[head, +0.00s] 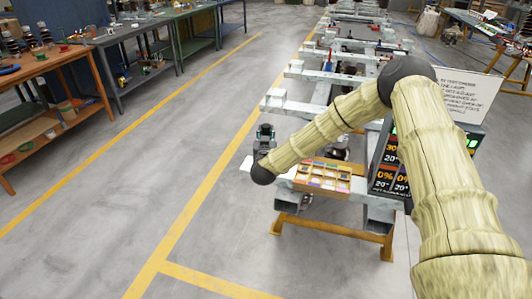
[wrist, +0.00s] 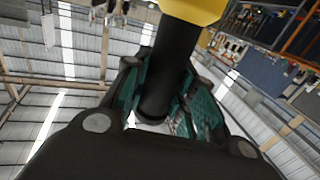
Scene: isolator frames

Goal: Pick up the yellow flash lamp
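The flash lamp shows in the wrist view with a yellow head (wrist: 196,8) at the top edge, partly cut off, and a black cylindrical handle (wrist: 172,70) running down from it. My gripper (wrist: 162,95) has its teal-padded fingers on both sides of the handle, and they appear closed against it. In the head view my gripper (head: 265,134) is at the end of my arm, raised near the left end of the bench. I cannot make out the yellow lamp head in the head view.
Below my arm is a bench with a box of small coloured items (head: 322,178). Dark display panels (head: 390,165) and a white sign (head: 466,95) stand to its right. Grey frames (head: 325,75) run behind. The floor (head: 150,160) to the left is clear up to the workbenches.

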